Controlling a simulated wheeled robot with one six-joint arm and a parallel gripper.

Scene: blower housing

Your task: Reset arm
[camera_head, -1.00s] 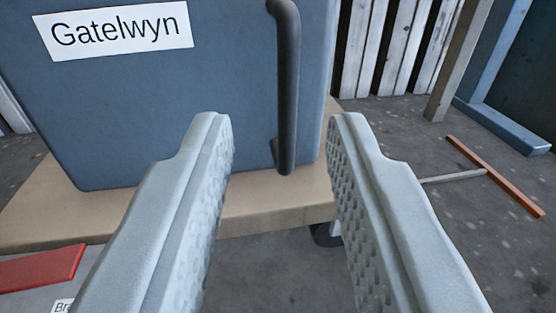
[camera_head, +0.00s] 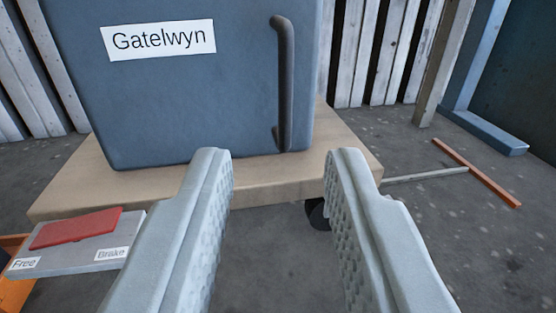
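My gripper (camera_head: 279,165) is open, with its two pale grey textured fingers apart and nothing between them. In the camera_head view it is in front of a blue-grey housing (camera_head: 190,95) labelled "Gatelwyn". The housing has a dark vertical handle (camera_head: 285,85) on its right side, above and beyond the fingertips. The fingers appear clear of the handle. The housing stands on a tan platform (camera_head: 270,192), with a dark caster (camera_head: 318,214) under it.
A grey plate (camera_head: 75,258) with a red pedal (camera_head: 76,228) and "Free" and "Brake" labels is at lower left, next to an orange edge (camera_head: 14,290). A T-shaped bar (camera_head: 480,175) lies on the floor at right. White slatted panels (camera_head: 385,55) stand behind.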

